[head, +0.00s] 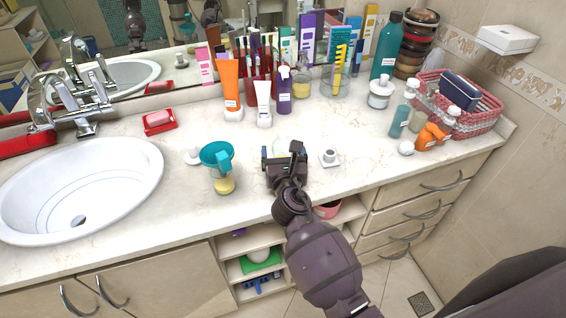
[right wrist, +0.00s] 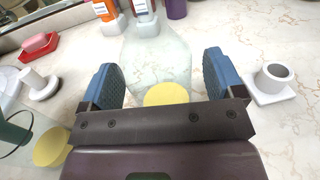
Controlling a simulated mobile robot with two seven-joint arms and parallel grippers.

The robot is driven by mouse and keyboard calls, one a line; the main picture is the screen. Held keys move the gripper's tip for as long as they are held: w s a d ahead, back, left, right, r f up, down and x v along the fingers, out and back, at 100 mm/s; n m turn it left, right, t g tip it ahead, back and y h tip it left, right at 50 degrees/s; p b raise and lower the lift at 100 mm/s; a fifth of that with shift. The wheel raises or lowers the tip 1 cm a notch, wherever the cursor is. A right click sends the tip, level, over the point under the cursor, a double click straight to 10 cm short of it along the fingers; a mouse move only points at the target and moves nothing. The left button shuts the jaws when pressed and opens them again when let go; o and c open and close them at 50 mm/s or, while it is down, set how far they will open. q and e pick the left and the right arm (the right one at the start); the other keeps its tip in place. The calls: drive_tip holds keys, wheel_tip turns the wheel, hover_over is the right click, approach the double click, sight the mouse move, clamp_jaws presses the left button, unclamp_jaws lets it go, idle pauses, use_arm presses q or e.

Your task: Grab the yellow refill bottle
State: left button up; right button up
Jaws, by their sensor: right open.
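A clear, see-through bottle with a round yellow part (right wrist: 166,95) stands between the two blue-padded fingers of my right gripper (right wrist: 160,88) in the right wrist view. The fingers are apart, with a gap visible on each side of the yellow part. In the head view my right gripper (head: 284,158) is over the counter's front middle and mostly hides this bottle; only a faint clear top (head: 282,143) shows behind it. No bottle with a wholly yellow body is plain to see. My left gripper is not in view.
A clear container with a teal top (head: 217,153) and yellow base stands left of the gripper. A white holder (head: 330,157) is close on the right. Tubes and bottles, including an orange tube (head: 230,84), stand behind. The sink (head: 80,185) is far left.

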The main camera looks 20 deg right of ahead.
drive_tip(key=c, duration=1)
drive_tip(key=shift+r, duration=0.1)
drive_tip(key=shift+c, duration=0.2)
